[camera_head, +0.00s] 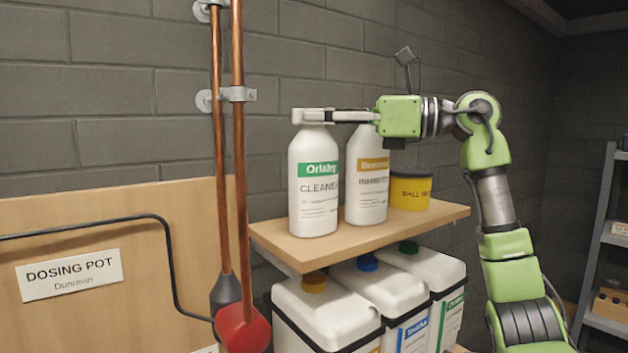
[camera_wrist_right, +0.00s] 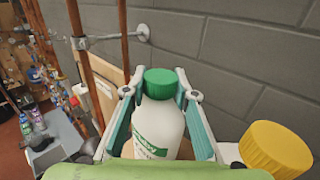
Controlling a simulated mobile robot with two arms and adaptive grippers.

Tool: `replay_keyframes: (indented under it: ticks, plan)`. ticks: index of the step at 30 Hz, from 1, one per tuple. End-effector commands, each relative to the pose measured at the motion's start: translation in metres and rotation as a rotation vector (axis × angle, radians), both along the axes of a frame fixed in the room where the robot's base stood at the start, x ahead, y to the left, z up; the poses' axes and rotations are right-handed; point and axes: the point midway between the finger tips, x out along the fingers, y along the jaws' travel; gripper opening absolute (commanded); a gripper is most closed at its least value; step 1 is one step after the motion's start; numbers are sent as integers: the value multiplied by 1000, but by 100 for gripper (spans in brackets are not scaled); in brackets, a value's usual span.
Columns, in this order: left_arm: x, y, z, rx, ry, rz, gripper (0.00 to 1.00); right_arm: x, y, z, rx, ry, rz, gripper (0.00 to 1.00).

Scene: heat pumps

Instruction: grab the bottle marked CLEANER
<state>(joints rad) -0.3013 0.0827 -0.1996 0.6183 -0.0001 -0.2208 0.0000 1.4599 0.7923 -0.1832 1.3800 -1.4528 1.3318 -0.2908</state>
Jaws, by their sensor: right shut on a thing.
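The bottle marked CLEANER (camera_head: 313,190) is white with a green label band and stands upright on a wooden shelf (camera_head: 350,238), at the shelf's left end. My right gripper (camera_head: 315,115) reaches in from the right and is shut on the bottle's upper part, hiding its cap in the head view. In the right wrist view the bottle (camera_wrist_right: 157,125) has a green cap and sits between the two fingers of the gripper (camera_wrist_right: 160,90). My left gripper is not in view.
A second white bottle (camera_head: 367,190) with a yellow-brown band stands close to the right, under my gripper. A yellow tub (camera_head: 410,190) is farther right. Copper pipes (camera_head: 238,150) run vertically left of the shelf. White canisters (camera_head: 325,311) stand below. A brick wall is behind.

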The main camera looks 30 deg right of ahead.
Motion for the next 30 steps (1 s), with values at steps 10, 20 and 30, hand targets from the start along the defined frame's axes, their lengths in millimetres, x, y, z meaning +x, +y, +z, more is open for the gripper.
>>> replay_keyframes:
  ticks: [10, 20, 30]
  plan:
    - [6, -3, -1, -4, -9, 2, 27, -1, 0, 6, 2, -6, 0, 0]
    - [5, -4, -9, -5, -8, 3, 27, -1, 0, 26, 3, -7, 1, 0]
    - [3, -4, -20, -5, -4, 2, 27, -24, 4, 59, 3, -9, 1, 0]
